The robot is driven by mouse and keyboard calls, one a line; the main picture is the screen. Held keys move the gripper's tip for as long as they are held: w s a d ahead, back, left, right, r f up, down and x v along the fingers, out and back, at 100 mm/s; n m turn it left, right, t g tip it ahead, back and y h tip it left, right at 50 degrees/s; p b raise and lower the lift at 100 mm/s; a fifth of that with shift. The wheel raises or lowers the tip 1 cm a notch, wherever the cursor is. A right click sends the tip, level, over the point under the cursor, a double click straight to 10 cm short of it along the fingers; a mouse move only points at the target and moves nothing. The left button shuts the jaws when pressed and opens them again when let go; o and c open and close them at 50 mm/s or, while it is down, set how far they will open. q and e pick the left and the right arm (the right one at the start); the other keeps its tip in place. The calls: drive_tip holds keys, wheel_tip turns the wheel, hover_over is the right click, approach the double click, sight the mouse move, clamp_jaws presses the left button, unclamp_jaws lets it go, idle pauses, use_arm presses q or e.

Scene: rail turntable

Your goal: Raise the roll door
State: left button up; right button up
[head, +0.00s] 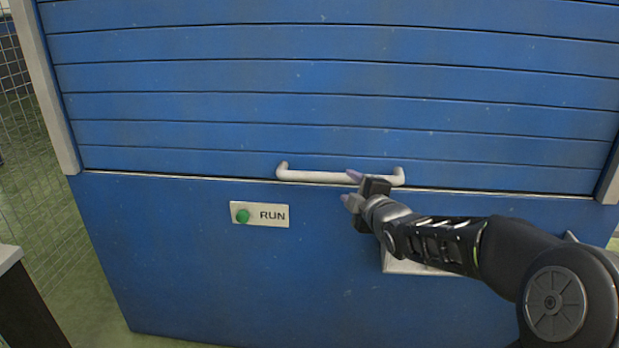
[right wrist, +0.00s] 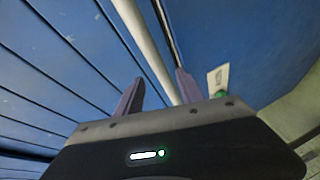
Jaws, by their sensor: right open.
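The blue slatted roll door (head: 330,80) is down, its bottom edge near the top of the blue lower panel. A white bar handle (head: 318,176) runs across its lowest slat. My right gripper (head: 352,189) is at the handle's right half, one finger above the bar and the other below it in the head view. In the right wrist view the handle (right wrist: 148,48) runs between the two open purple fingers (right wrist: 158,92). I cannot tell whether either finger touches the bar. My left gripper is not in view.
A RUN plate (head: 273,216) with a green button (head: 242,216) is on the lower panel (head: 180,270), left of my right gripper. A pale piece (head: 400,266) shows partly behind my right arm. A wire mesh fence (head: 30,150) and a dark-sided stand (head: 25,310) are at the left.

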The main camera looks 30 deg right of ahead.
sight(340, 180)
drive_tip(key=shift+a+n, duration=0.15)
drive_tip(key=shift+n, duration=0.95)
drive_tip(key=shift+w, duration=0.1)
drive_tip(key=shift+x, duration=3.85)
drive_tip(key=shift+c, duration=0.3)
clamp_jaws()
